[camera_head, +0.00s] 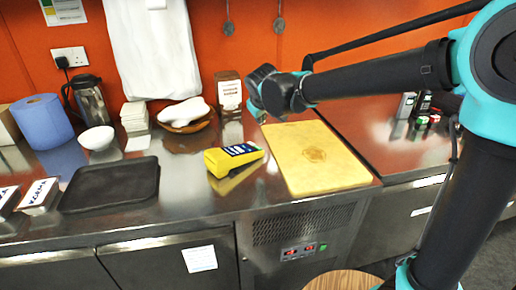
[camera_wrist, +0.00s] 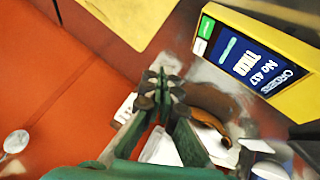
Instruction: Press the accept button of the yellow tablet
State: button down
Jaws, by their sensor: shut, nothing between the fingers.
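The yellow tablet (camera_head: 232,175) stands on the steel counter, left of the cutting board, its dark screen tilted upward. In the wrist view the tablet (camera_wrist: 296,101) is at the upper right, with "ORDERS No 417" on its screen (camera_wrist: 252,56). A green button (camera_wrist: 206,27) and a white patch (camera_wrist: 199,46) lie at the screen's left end; I cannot read their labels. My gripper (camera_wrist: 160,82) is shut and empty, apart from the tablet. In the head view it hangs above and behind the tablet, its fingertips hard to make out.
The yellow cutting board (camera_head: 310,180) lies right of the tablet. A black tray (camera_head: 110,190), a white bowl (camera_head: 97,138) and a blue paper roll (camera_head: 42,121) are to the left. Behind stand a brown jar (camera_head: 229,92) and a wooden bowl (camera_head: 185,127). The counter's front edge is clear.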

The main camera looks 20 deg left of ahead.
aim_at(258, 148)
jog(key=shift+s+a+f, duration=0.1)
jog(key=shift+s+f, duration=0.05)
jog(key=shift+f, duration=1.15)
jog(key=shift+s+a+f, duration=0.1)
jog(key=shift+s+f, duration=0.1)
jog(key=shift+f, duration=1.1)
jog(key=shift+s+a+f, duration=0.1)
jog(key=shift+s+f, duration=0.05)
jog(key=shift+f, duration=1.15)
jog(key=shift+f, duration=0.2)
jog(key=shift+f, duration=0.2)
